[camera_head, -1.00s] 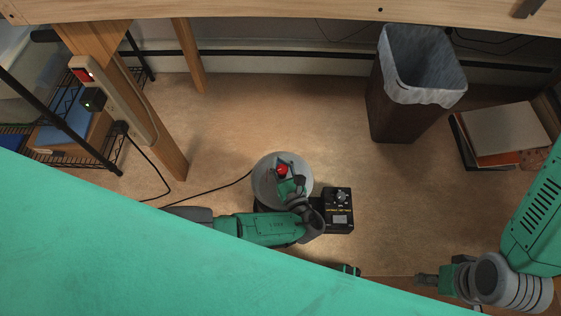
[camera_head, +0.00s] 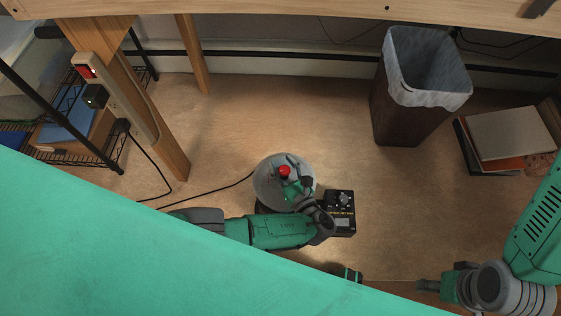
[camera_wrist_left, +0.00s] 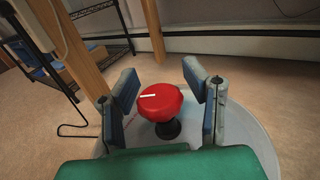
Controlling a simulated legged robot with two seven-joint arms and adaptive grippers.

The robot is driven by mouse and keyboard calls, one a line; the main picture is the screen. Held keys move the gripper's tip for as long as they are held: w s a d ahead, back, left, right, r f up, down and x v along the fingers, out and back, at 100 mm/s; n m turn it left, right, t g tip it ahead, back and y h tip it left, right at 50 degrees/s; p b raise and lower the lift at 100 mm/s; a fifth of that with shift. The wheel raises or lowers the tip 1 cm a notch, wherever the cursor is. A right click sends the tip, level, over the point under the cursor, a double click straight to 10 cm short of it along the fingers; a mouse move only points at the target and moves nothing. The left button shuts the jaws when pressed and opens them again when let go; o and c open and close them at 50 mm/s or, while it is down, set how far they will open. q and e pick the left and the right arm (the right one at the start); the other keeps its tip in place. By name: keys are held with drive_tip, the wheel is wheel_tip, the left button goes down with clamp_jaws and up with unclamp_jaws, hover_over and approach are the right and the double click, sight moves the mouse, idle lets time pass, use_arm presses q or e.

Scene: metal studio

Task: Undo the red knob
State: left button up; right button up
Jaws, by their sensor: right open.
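The red knob (camera_wrist_left: 160,101) has a white mark on top and stands on a dark stem above a round grey lid (camera_wrist_left: 243,126). In the head view the knob (camera_head: 284,171) shows as a small red spot on the grey round top (camera_head: 268,189). My left gripper (camera_wrist_left: 166,92) is open, with one finger on each side of the knob; gaps show between fingers and knob. In the head view my left gripper (camera_head: 292,178) lies over the round top at the knob. My right gripper (camera_head: 428,285) is at the lower right, far from the knob.
A black control box (camera_head: 341,208) with a dial stands just right of the round top. A black cord (camera_head: 215,192) runs left to a power strip on a wooden leg (camera_head: 160,145). A lined bin (camera_head: 393,118) and stacked books (camera_head: 505,137) are farther right.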

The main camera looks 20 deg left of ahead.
use_arm(q)
drive_tip(key=shift+w+a+r, duration=0.15)
drive_tip(key=shift+r, duration=0.05)
drive_tip(key=shift+r, duration=0.55)
wheel_tip(320, 180, up, 8)
drive_tip(key=shift+r, duration=0.25)
drive_tip(key=shift+o, duration=0.4)
